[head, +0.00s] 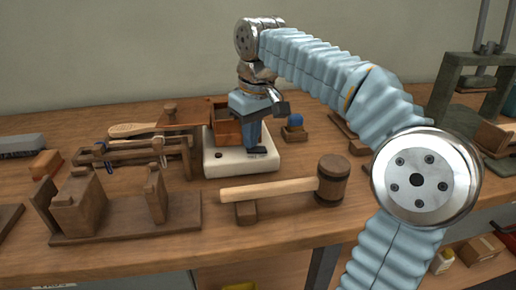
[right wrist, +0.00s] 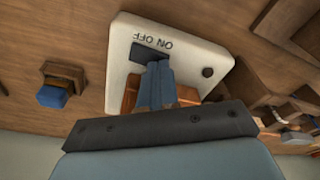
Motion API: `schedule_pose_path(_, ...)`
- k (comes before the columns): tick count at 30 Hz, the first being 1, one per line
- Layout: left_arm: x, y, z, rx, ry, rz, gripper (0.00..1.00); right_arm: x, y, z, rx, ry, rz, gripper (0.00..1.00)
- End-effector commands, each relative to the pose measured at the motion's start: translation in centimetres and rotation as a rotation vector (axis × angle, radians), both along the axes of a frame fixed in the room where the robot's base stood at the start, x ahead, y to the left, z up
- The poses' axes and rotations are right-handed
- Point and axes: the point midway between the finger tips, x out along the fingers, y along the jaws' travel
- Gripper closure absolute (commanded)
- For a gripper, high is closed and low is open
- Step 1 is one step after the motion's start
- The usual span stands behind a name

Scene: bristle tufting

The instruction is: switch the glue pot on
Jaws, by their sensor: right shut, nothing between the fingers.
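The glue pot's white base (head: 212,163) stands on the bench in the middle of the head view, with a brown boxy part (head: 222,128) on it. In the right wrist view the base (right wrist: 121,62) shows the ON and OFF lettering, a dark switch (right wrist: 143,54) beside it and a round dark knob (right wrist: 208,72). My right gripper (head: 254,148) is shut and empty, pointing down over the base. In the wrist view its fingertips (right wrist: 160,66) are at the switch and partly cover it. I cannot tell whether they touch it or which way it is set. My left gripper is out of view.
A wooden mallet (head: 265,189) lies just in front of the base. A wooden jig (head: 125,225) and a rack (head: 135,150) stand to the left. A small block with a blue top (head: 294,124) is to the right. A green press (head: 455,105) stands at the far right.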

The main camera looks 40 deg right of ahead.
Motion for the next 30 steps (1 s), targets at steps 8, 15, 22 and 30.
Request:
schedule_pose_path(8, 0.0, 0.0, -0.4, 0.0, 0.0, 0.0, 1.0, 0.0, 0.0, -0.5, 0.0, 0.0, 0.0, 1.0)
schedule_pose_path(15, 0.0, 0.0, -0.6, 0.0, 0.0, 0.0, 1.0, 0.0, 0.0, -0.8, 0.0, 0.0, 0.0, 1.0)
schedule_pose_path(22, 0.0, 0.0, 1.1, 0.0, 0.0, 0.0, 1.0, 0.0, 0.0, 0.9, 0.0, 0.001, 0.0, 1.0)
schedule_pose_path(30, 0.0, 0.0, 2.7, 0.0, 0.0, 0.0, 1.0, 0.1, 0.0, 3.1, 0.0, -0.002, 0.0, 1.0)
